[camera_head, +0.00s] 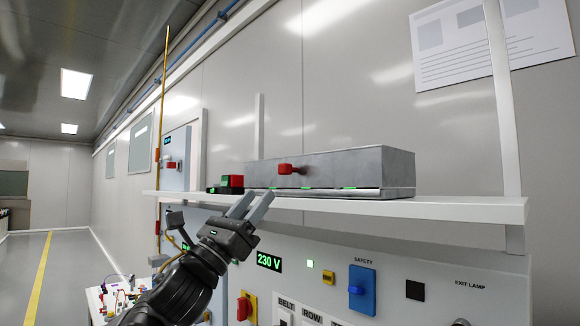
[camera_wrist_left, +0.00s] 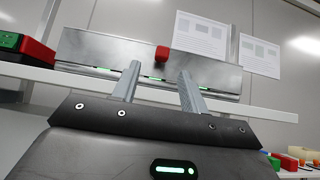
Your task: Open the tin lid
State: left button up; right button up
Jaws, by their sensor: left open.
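The tin (camera_head: 345,169) is a long grey metal box lying on the white shelf, with a red knob (camera_head: 288,169) on its front face. It looks closed. A bright strip with green marks runs along its bottom edge. In the left wrist view the tin (camera_wrist_left: 100,52) lies ahead, with the red knob (camera_wrist_left: 162,53) between and beyond the fingertips. My left gripper (camera_head: 254,203) is open and empty, in front of the shelf edge, below and left of the knob. It also shows in the left wrist view (camera_wrist_left: 158,72). My right gripper is not in view.
The white shelf (camera_head: 470,209) juts out above the control panel. The panel below carries a 230 V display (camera_head: 269,261) and a blue safety switch (camera_head: 362,289).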

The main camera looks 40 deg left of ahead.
aim_at(280, 169)
pick_arm(q)
jog(key=p+x, duration=0.7)
jog(key=x, duration=0.2)
jog(key=shift+d+r, duration=0.2)
jog(key=shift+r, duration=0.2)
jog(key=shift+w+r+p, duration=0.2)
jog(key=shift+w+p, duration=0.1)
jog(key=shift+p, duration=0.1)
jog(key=shift+w+r, duration=0.1)
jog(key=shift+w, duration=0.2)
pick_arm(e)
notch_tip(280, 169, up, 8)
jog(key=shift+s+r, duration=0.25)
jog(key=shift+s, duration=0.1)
pick_arm(q)
jog(key=shift+c, duration=0.2)
grip_shut()
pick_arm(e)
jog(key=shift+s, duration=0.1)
